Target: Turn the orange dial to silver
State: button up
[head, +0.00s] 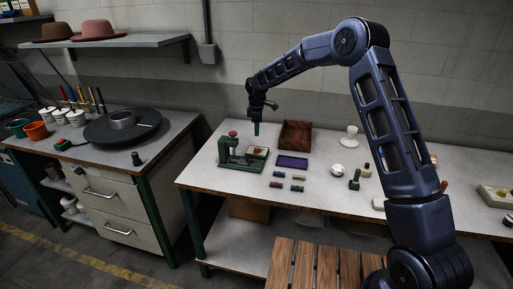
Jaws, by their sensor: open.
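I cannot make out an orange dial or a silver mark for certain at this size. A pale box (495,196) with small knob-like parts on top sits at the right edge of the workbench, partly cut off by the frame. A green press-like device (236,157) with a red knob (232,134) stands at the bench's left end. My gripper (256,128) is open and points down, above and behind the green device and left of a wooden tray. It is small in view, and I see nothing held in it.
On the workbench (215,182) are the brown wooden tray (296,134), a purple mat (292,162), several small coloured blocks, a white ball (338,169) and a green stand (354,180). A slatted wooden surface (318,268) is in front. My arm hides part of the right side.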

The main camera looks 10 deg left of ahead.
aim_at(257, 148)
jog(key=f, duration=1.1)
jog(key=shift+w+a, duration=0.15)
jog(key=shift+w, duration=0.05)
jog(key=shift+c, duration=0.2)
jog(key=c, duration=1)
